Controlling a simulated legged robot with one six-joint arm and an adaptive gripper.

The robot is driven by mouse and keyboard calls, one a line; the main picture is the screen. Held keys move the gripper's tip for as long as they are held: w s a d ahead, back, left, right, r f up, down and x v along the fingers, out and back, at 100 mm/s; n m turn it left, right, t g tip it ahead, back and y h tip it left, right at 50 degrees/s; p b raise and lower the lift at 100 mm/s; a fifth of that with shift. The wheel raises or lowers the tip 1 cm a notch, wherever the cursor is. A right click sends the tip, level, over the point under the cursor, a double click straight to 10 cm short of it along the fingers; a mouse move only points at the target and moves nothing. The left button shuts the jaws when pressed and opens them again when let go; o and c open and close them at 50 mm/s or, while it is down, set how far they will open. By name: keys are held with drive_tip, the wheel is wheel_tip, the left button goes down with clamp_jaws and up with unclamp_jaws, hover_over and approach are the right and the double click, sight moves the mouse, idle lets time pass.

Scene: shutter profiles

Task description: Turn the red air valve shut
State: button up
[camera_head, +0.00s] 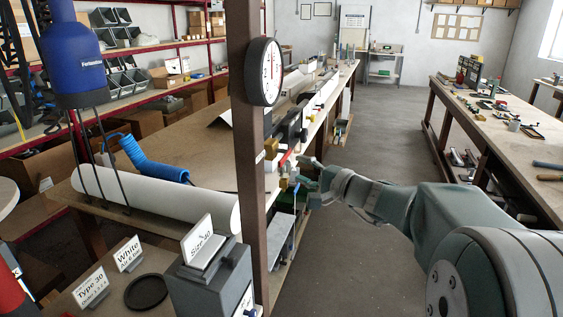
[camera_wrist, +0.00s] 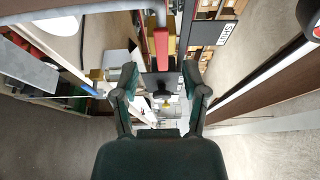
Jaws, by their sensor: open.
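The red valve handle (camera_head: 285,158) is small in the head view, on brass fittings just right of the brown post. In the wrist view a red lever (camera_wrist: 161,45) points toward me at top centre, against a brass body. My gripper (camera_head: 304,174) reaches from the right to beside the valve. In the wrist view my gripper (camera_wrist: 161,78) has its two fingers spread apart with nothing between them. The red lever's near end shows just beyond the gap between the fingertips. I cannot tell whether either finger touches it.
The brown post (camera_head: 248,150) with a round gauge (camera_head: 263,71) stands just left of the valve. A long workbench (camera_head: 190,140) with a white roll (camera_head: 160,200) lies behind it. Another bench (camera_head: 500,125) with tools is at right. The floor (camera_head: 375,130) between the benches is clear.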

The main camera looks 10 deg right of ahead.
sight(284, 162)
drive_tip(key=x, duration=0.6)
drive_tip(key=shift+w+a, duration=0.15)
drive_tip(key=shift+a, duration=0.05)
clamp_jaws()
